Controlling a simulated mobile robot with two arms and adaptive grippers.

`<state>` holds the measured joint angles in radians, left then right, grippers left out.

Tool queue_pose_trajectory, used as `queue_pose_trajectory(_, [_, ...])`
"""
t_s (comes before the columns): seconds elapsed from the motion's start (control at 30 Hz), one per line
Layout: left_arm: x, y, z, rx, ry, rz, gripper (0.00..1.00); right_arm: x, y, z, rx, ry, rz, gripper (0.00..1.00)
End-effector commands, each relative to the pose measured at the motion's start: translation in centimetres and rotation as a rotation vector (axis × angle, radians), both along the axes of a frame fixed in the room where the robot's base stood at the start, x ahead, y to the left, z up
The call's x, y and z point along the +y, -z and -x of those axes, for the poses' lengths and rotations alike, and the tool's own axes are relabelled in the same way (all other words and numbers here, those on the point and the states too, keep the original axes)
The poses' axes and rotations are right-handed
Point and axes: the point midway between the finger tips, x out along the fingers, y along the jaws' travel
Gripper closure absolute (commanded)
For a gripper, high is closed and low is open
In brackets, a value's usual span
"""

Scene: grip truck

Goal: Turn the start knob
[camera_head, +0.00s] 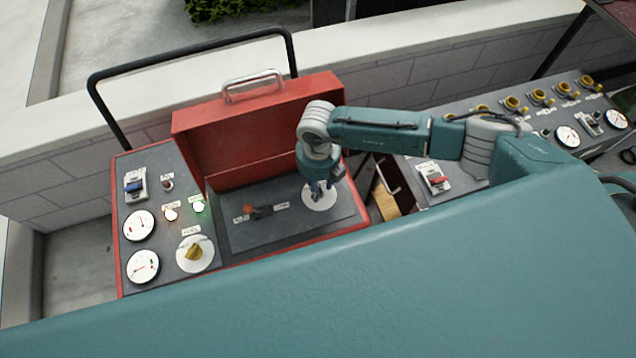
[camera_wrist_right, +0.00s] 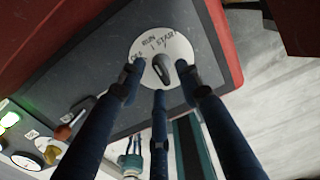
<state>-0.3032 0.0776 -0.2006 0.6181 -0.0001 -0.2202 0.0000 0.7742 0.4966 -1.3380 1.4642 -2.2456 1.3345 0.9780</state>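The start knob (camera_wrist_right: 162,68) is a dark grey knob on a white round dial (camera_wrist_right: 176,40) marked RUN and START in the right wrist view. In the head view the dial (camera_head: 329,203) lies on the grey panel inside the open red box, and my gripper hides most of the knob. My right gripper (camera_head: 318,192) points down over the dial. In the right wrist view its three fingers (camera_wrist_right: 163,88) are spread apart near the knob, with the knob just beyond and between the tips. Contact cannot be told. My left gripper is not in view.
The open red lid (camera_head: 235,135) stands behind the panel. A red-and-black lever (camera_head: 259,211) lies left of the dial. Further left are gauges (camera_head: 139,225), a lit green lamp (camera_head: 198,207) and a yellow knob (camera_head: 193,252). Another panel (camera_head: 462,180) stands at right.

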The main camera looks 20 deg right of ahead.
Motion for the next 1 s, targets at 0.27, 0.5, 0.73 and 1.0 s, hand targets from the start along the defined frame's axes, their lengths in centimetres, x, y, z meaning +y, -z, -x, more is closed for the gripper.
queue_pose_trajectory(0.27, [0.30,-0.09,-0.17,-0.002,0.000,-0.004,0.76,0.07,0.55,-0.01,-0.001,-0.002,-0.002,0.66])
queue_pose_trajectory(0.5, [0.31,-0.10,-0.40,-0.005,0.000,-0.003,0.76,0.07,0.52,-0.01,-0.001,-0.002,-0.002,0.99])
queue_pose_trajectory(0.73, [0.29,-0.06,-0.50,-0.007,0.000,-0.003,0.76,0.06,0.52,-0.02,-0.001,-0.005,-0.002,1.00])
queue_pose_trajectory(1.0, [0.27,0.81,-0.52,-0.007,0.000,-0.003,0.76,0.01,0.65,-0.04,-0.002,-0.084,-0.001,1.00])
